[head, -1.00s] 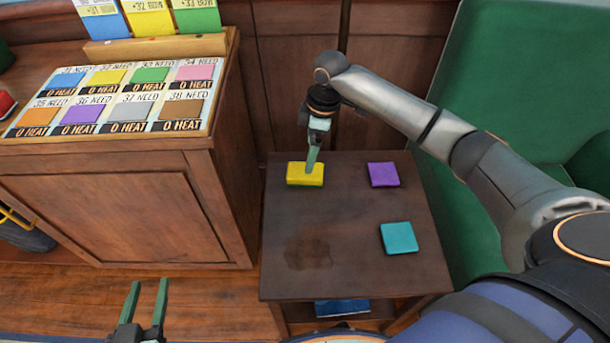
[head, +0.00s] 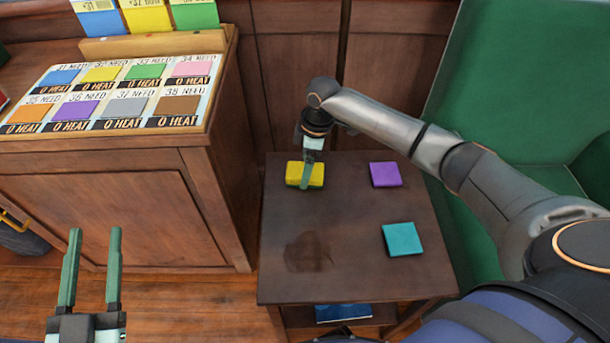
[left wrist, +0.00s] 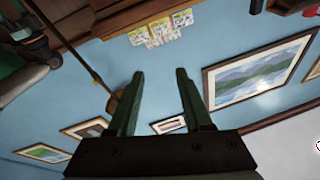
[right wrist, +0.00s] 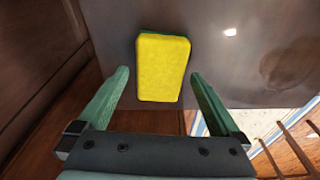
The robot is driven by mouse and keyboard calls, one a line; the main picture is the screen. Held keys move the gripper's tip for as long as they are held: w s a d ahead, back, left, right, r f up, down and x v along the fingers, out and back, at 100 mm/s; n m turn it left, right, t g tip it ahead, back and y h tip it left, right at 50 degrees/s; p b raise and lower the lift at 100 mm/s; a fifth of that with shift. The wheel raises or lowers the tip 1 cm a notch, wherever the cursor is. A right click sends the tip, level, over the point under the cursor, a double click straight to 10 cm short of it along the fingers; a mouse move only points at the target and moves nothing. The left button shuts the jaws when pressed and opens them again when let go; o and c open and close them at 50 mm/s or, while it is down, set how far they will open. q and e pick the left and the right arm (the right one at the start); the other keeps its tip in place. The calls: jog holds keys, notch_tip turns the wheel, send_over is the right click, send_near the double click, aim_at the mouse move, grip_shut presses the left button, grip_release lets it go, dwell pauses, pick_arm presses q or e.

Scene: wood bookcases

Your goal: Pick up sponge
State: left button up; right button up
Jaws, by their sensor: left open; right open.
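The sponge (head: 296,173) is yellow with a green underside and lies flat near the far left corner of the small dark table (head: 345,225). My right gripper (head: 304,188) is over the sponge's near edge in the head view, pointing down. In the right wrist view the sponge (right wrist: 163,67) lies ahead, between the lines of the two open fingers (right wrist: 158,78), with nothing gripped. Whether the fingertips touch it cannot be told. My left gripper (head: 92,240) is open and empty at the lower left, and its fingers (left wrist: 160,75) face a blue wall in the left wrist view.
A purple square (head: 385,174) and a teal square (head: 402,239) lie on the table's right side. A dark stain (head: 307,252) marks its front left. A wooden cabinet (head: 120,215) stands close on the left, and a green chair (head: 490,110) on the right.

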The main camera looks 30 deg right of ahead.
jog(key=shift+f, duration=0.2)
pick_arm(q)
jog(key=shift+s+r+h, duration=0.1)
jog(key=shift+r+h, duration=0.2)
jog(key=shift+r, duration=0.15)
pick_arm(e)
jog(key=c, duration=1.3)
jog(key=shift+o, duration=0.2)
jog(key=shift+r, duration=0.2)
